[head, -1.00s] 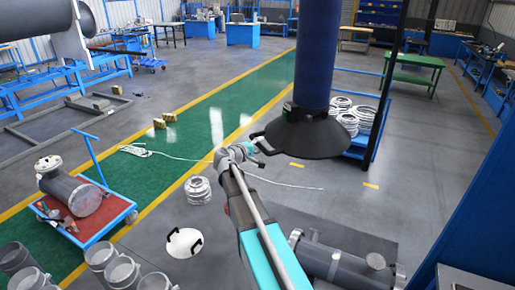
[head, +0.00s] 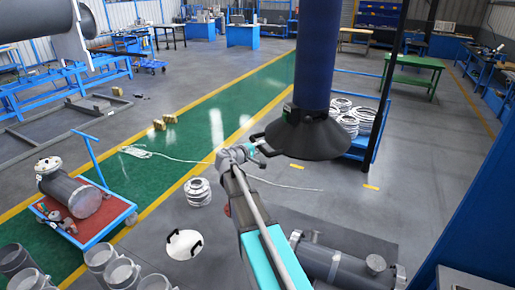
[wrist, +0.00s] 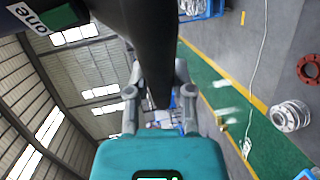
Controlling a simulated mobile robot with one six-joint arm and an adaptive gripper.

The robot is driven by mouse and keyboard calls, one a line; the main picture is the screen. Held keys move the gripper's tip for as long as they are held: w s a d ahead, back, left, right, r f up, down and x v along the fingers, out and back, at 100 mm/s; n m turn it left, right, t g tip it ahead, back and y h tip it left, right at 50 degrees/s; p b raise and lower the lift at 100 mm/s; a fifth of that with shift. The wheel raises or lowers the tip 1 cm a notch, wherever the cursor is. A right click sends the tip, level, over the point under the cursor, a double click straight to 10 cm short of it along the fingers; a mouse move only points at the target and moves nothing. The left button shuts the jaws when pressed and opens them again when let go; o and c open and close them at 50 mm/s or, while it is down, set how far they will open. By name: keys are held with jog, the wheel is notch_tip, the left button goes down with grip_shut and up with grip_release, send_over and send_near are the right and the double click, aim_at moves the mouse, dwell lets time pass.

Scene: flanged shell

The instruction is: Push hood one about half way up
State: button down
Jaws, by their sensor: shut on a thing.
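The hood (head: 306,132) is a wide black cone hanging at the lower end of a thick dark blue hose, near the middle of the head view. A label reading "one" (wrist: 40,27) shows at the upper left of the wrist view. My gripper (head: 258,146) is at the hood's left side. In the wrist view its two fingers (wrist: 158,100) close around a dark bar of the hood, which runs down between them. The fingertips are partly hidden behind the bar. The hood hangs clear of the floor.
A blue cart with white coiled rings (head: 352,113) stands behind the hood. A dark post (head: 387,85) rises to its right. A grey flanged shell (head: 345,265) lies below my arm. A red trolley (head: 88,215) stands at left. A white rope (head: 180,158) lies across the floor.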

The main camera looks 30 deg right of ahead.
notch_tip(320, 180, up, 5)
jog(key=p, duration=0.4)
jog(key=shift+f+p, duration=0.15)
jog(key=shift+p, duration=0.15)
jog(key=shift+c, duration=2.4)
grip_release()
